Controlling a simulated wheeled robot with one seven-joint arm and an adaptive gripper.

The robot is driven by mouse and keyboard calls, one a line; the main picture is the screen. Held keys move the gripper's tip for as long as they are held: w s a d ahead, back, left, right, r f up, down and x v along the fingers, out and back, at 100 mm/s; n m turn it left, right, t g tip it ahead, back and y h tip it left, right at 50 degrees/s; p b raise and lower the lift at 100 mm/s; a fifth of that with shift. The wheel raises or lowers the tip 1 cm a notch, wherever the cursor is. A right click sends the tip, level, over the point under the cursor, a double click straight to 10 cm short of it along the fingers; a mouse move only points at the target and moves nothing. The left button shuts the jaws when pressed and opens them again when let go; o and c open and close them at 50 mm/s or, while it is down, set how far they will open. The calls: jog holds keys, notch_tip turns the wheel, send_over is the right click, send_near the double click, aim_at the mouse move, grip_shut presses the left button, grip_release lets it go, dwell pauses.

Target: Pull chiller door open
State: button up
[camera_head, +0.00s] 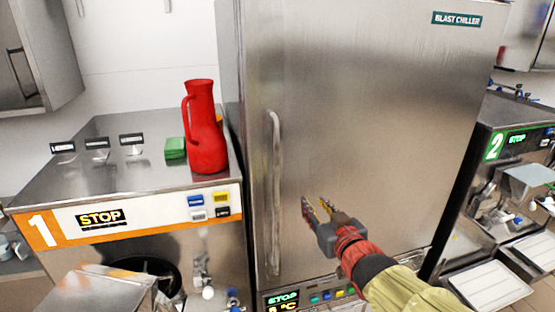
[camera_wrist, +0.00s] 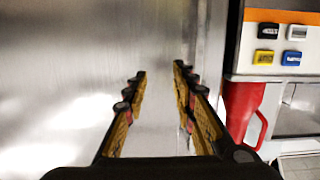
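The chiller door (camera_head: 375,130) is a large brushed-steel panel labelled "BLAST CHILLER", and it looks shut. Its long vertical handle (camera_head: 275,190) is near the door's left edge. My gripper (camera_head: 316,205) is in front of the door, right of the handle and apart from it in the picture. In the wrist view my gripper (camera_wrist: 158,75) is open, with its two yellow-lined fingers apart and nothing between them. The steel door surface (camera_wrist: 80,60) fills much of that view. I cannot make out the handle clearly there.
Machine 1 (camera_head: 130,220) stands to the left, with a red jug (camera_head: 206,130) and a green block (camera_head: 175,148) on top. The jug also shows in the wrist view (camera_wrist: 242,105). Machine 2 (camera_head: 510,150) is on the right. A control panel (camera_head: 310,297) sits below the door.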

aim_at(278, 179)
jog(key=w+a+r+y+p, duration=0.1)
jog(key=w+a, duration=0.1)
jog(key=a, duration=0.1)
jog(key=w+a+r+n+y+p, duration=0.1)
jog(key=w+a, duration=0.2)
jog(key=w+a+r+n+y+p, duration=0.1)
jog(key=w+a+y, duration=0.1)
jog(key=w+a, duration=0.1)
jog(key=shift+w+a+r+t, duration=0.15)
jog(key=shift+a+r+t, duration=0.1)
jog(key=shift+a+t, duration=0.2)
jog(key=shift+c, duration=1.1)
jog(key=c, duration=0.4)
grip_shut()
